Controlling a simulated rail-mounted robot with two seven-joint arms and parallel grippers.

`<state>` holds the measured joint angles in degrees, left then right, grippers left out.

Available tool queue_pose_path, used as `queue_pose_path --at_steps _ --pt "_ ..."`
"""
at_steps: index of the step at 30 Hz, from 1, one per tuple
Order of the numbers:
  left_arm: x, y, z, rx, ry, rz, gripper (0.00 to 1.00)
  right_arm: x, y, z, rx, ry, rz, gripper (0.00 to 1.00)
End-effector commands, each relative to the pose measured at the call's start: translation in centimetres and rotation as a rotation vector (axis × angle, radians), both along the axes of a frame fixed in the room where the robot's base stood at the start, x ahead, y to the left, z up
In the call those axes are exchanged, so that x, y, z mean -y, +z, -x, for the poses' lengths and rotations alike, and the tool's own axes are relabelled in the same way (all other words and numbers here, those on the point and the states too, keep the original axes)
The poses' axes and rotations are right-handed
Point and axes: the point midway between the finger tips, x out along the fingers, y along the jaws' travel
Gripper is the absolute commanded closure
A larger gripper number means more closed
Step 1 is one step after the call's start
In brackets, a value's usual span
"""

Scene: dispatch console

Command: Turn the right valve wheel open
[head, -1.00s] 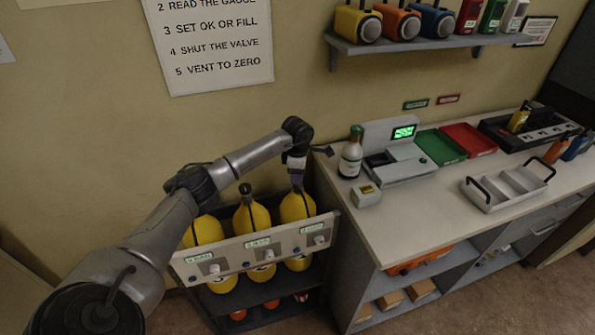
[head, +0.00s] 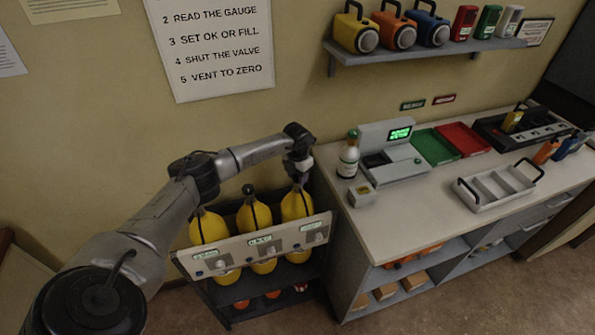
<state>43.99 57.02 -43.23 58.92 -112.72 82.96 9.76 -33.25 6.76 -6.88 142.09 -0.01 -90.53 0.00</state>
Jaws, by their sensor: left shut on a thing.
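Three yellow cylinders stand in a dark rack (head: 215,295) behind a pale front panel with labels. The right cylinder (head: 297,207) is below my left gripper (head: 299,175). The gripper points down, shut at the top of that cylinder on the right valve wheel, which is mostly hidden by the fingers. The middle cylinder (head: 254,218) has a dark valve wheel (head: 248,189) on top. The left cylinder (head: 208,229) has its top partly covered by my left arm. My right gripper is not in view.
The counter (head: 400,225) stands close on the right of the rack. A bottle (head: 348,158) and a small box (head: 362,194) are near its left edge. A grey device with a green display (head: 400,134) sits behind. A wall shelf (head: 430,52) holds canisters.

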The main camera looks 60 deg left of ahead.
Motion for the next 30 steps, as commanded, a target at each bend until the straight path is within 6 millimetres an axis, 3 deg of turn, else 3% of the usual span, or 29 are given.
queue_pose_path --at_steps 15,30 --pt "0.1 0.3 -0.1 0.000 0.444 0.001 0.80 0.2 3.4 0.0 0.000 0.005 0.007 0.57" --pt "0.0 0.1 -0.1 0.001 0.641 -0.001 0.80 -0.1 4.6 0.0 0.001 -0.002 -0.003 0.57"
